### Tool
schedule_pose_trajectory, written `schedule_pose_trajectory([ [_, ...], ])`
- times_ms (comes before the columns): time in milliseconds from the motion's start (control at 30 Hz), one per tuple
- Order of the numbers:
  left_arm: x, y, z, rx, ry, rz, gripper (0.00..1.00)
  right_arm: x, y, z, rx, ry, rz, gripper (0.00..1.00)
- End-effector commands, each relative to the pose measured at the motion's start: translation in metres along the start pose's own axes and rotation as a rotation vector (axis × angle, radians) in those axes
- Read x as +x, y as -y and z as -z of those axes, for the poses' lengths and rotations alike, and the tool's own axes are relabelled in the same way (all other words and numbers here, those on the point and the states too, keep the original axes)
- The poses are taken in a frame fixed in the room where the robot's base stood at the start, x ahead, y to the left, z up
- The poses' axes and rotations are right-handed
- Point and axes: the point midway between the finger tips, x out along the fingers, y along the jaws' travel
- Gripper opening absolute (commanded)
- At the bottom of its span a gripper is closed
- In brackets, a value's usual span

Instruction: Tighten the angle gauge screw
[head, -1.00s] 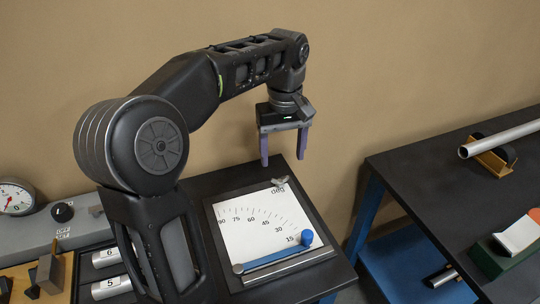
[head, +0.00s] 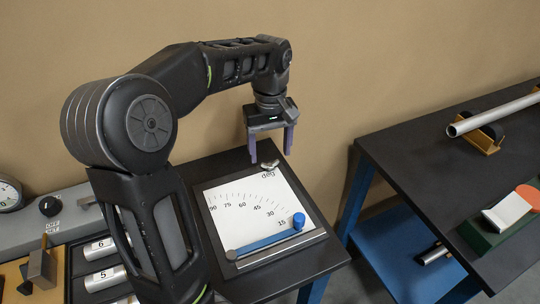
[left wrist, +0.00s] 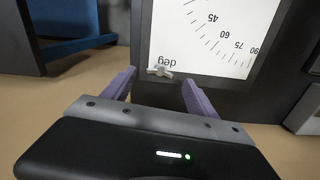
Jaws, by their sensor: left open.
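The angle gauge is a white dial plate (head: 230,205) with degree marks, lying on a dark table, with a blue arm (head: 265,240) ending in a round blue knob (head: 299,220) near the 15 mark. A small grey wing-shaped screw (head: 270,164) sits at the plate's far edge beside "deg"; it also shows in the left wrist view (left wrist: 160,71). My left gripper (head: 271,156) has purple fingers, open and empty, above the far edge of the table near the screw. In the left wrist view the screw appears beyond and between the fingertips (left wrist: 158,82). My right gripper is not in view.
A dark bench (head: 430,165) at right carries a metal tube (head: 492,112) on a wooden rest and a green block (head: 492,235). A grey panel with a black knob (head: 50,206) and numbered cylinders (head: 103,278) is at left. A gap separates the tables.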

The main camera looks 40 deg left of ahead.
Motion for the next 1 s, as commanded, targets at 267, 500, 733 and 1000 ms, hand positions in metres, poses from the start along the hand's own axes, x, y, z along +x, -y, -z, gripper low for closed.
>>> schedule_pose_trajectory([
  [267, 0.027, 0.000, 0.000, -0.001, 0.001, 0.001, 0.67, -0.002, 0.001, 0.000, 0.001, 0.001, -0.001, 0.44],
  [500, 0.027, 0.000, 0.000, 0.000, 0.000, -0.001, 0.67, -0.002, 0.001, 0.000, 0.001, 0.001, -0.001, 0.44],
  [733, 0.027, 0.000, 0.000, 0.000, 0.000, -0.001, 0.49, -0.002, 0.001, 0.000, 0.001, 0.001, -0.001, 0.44],
  [1000, 0.027, 0.000, 0.000, 0.000, -0.001, -0.001, 0.27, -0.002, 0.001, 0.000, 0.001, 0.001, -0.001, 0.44],
])
